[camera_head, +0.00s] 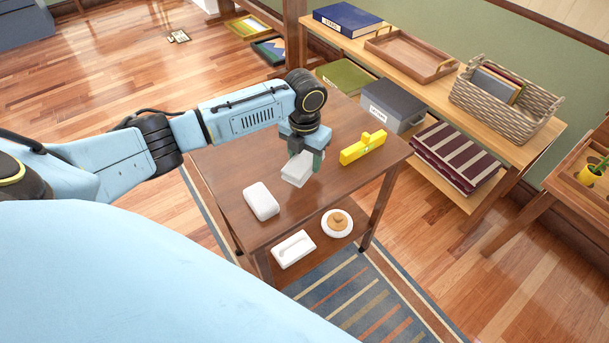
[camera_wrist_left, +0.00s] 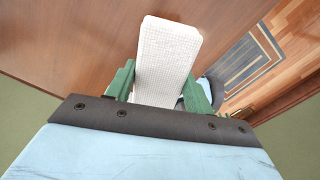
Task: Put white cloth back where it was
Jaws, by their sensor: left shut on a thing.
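The white cloth (camera_head: 297,170), a folded textured pad, is between the fingers of my left gripper (camera_head: 303,160) over the brown wooden table (camera_head: 230,168). My left gripper is shut on it. In the left wrist view the cloth (camera_wrist_left: 167,62) lies between the two green fingers of the gripper (camera_wrist_left: 165,88) and extends beyond their tips. I cannot tell whether the cloth touches the tabletop. My right gripper is out of view.
A rounded white block (camera_head: 261,202) and a yellow level (camera_head: 363,148) sit on the tabletop. The lower shelf holds a white handled object (camera_head: 294,249) and a round white dish (camera_head: 337,223). A low shelf unit (camera_head: 430,92) with a wicker basket (camera_head: 505,98) stands behind.

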